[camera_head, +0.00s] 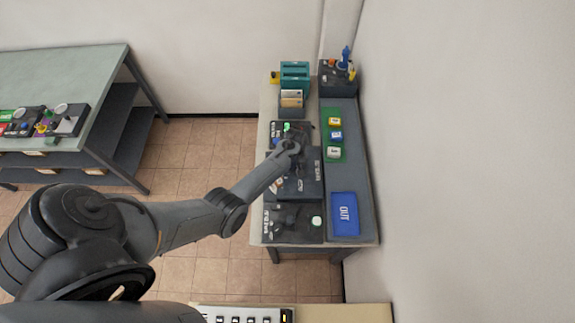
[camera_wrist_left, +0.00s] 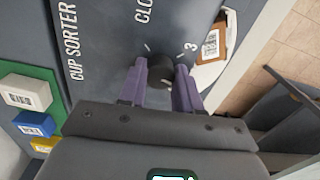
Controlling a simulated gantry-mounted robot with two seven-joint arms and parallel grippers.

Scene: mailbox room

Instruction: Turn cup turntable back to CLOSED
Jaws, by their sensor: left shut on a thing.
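The cup sorter panel (camera_head: 312,183) is a dark box on the bench. In the left wrist view its face (camera_wrist_left: 105,45) carries the words "CUP SORTER", a partly cut-off "CLO…" and a "3" with short tick marks. A black round knob (camera_wrist_left: 160,70) stands out of this face. My left gripper (camera_wrist_left: 162,78) is shut on the knob, with a purple finger on each side. The knob sits between the "CLO…" mark and the "3", and its exact pointing is hidden. In the head view my left wrist hides the knob and fingertips. My right gripper is not in view.
A green mat (camera_head: 325,151) with yellow, blue and white blocks lies right of the panel. A blue OUT tray (camera_head: 344,213) is nearer. Teal holders (camera_head: 295,73) stand at the back. A white item with a code label (camera_wrist_left: 211,45) lies by the panel edge.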

